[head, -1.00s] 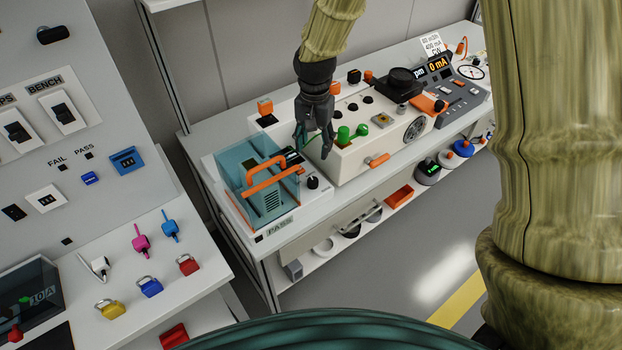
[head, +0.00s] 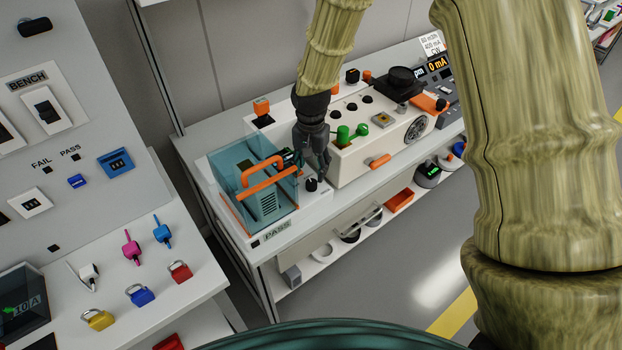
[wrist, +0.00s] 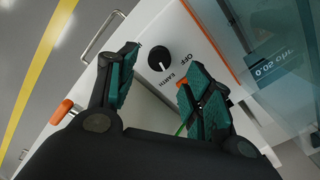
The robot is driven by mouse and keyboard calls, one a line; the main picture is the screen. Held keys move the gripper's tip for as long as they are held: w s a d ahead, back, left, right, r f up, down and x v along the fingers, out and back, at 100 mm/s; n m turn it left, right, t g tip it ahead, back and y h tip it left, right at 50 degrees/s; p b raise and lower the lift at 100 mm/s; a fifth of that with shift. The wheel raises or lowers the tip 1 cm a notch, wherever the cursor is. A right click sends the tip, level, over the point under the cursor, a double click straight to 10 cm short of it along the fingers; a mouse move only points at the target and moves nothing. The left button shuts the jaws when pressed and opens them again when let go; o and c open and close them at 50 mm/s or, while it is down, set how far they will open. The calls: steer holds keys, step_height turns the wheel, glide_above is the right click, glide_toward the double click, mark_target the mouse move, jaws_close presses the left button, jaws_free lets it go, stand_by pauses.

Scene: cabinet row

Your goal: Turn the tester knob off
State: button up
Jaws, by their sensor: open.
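The tester knob (head: 311,184) is a small black round knob with a white pointer line on the white tester panel, right of the teal transparent box. In the wrist view the knob (wrist: 159,59) sits just beyond my fingertips, between "OFF" and "EARTH" labels; its white line slants towards the lower right, near the EARTH side. My gripper (head: 312,171) is open above the knob; in the wrist view its teal-padded fingers (wrist: 158,75) are spread on either side with nothing between them. I cannot tell contact with the knob.
The teal box (head: 262,190) with an orange handle (head: 262,171) stands close on the left. The white machine with a green knob (head: 343,135) and an orange lever (head: 380,160) stands close on the right. A padlock panel (head: 150,260) is further left.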

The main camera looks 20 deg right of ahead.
mark_target(311, 183)
steer(key=shift+f+p, duration=0.45)
steer(key=shift+f, duration=2.4)
steer(key=c, duration=1)
